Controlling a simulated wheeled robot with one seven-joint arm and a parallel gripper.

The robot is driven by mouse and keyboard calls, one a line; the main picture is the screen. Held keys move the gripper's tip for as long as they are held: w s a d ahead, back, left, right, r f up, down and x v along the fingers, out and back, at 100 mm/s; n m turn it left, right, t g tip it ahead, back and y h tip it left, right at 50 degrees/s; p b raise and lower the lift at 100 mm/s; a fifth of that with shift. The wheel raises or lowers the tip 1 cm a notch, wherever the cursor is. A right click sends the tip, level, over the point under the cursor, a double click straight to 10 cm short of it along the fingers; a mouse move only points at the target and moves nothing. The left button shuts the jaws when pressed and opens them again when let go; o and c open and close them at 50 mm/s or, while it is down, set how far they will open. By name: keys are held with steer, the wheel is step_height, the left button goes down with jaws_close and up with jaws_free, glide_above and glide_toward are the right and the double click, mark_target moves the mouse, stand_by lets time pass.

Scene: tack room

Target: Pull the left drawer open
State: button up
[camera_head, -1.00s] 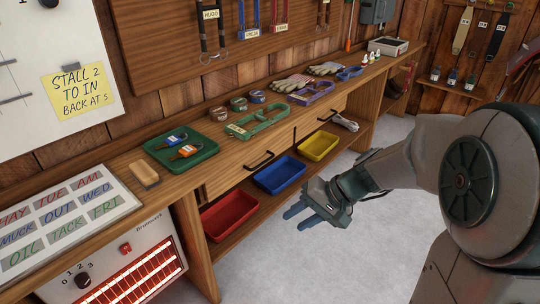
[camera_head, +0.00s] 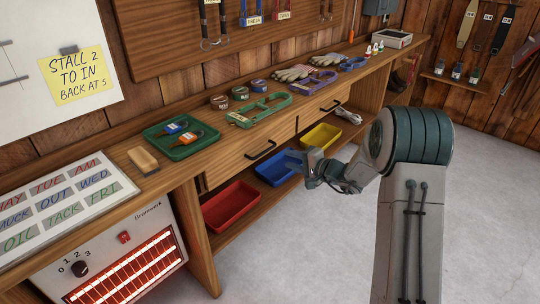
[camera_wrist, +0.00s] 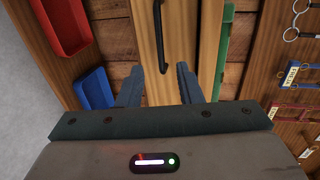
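The left drawer (camera_head: 228,166) is a shut wooden front under the workbench top, with a black bar handle (camera_head: 260,150). In the wrist view the handle (camera_wrist: 159,40) runs upright in the picture, ahead of my fingertips and in line with the gap between them. My gripper (camera_head: 292,156) is in front of the drawer, just right of the handle in the head view. In the wrist view my gripper (camera_wrist: 159,82) is open and empty, its two blue-grey fingers spread. The handle looks apart from the fingers.
The right drawer's handle (camera_head: 330,106) is farther along. On the shelf below are a red bin (camera_head: 230,205), a blue bin (camera_head: 275,172) and a yellow bin (camera_head: 320,136). A green tray (camera_head: 181,150) and a heater (camera_head: 130,262) are on the left. The floor in front is clear.

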steer(key=b+x, duration=0.1)
steer(key=x, duration=0.8)
steer(key=shift+w+a, duration=0.25)
steer(key=shift+a, duration=0.1)
steer(key=shift+c, duration=0.2)
jaws_close()
